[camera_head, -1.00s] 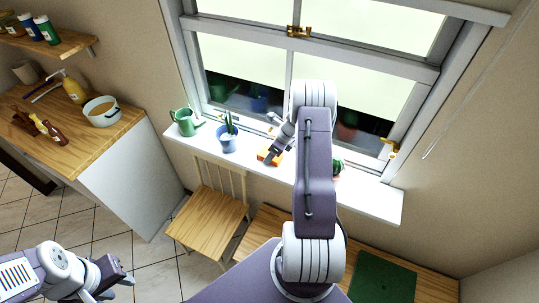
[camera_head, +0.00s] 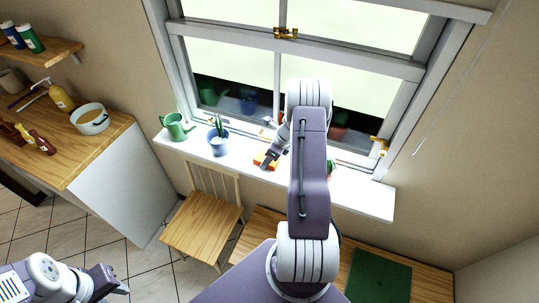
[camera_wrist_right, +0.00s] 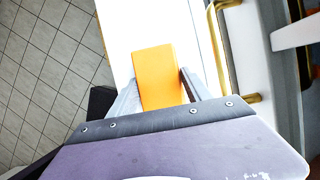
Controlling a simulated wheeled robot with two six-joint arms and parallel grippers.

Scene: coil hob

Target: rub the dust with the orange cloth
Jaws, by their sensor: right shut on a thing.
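The orange cloth (camera_head: 261,161) is a folded-looking orange block on the white windowsill (camera_head: 352,198), right of the blue plant pot. My right gripper (camera_head: 270,157) is shut on it from above. In the right wrist view the cloth (camera_wrist_right: 157,72) sits between the two grey fingers over the white sill, and I cannot tell whether it presses on the surface. I cannot make out any dust on the sill; part of it is hidden by my right arm. My left gripper (camera_head: 112,281) hangs at the lower left, away from the sill; its jaw opening is unclear.
A green watering can (camera_head: 176,127) and a blue pot (camera_head: 218,143) stand on the sill left of the cloth. A cactus pot (camera_head: 331,170) is partly hidden behind my right arm. The window frame with brass fittings (camera_head: 379,145) rises behind. A wooden chair (camera_head: 203,222) stands below.

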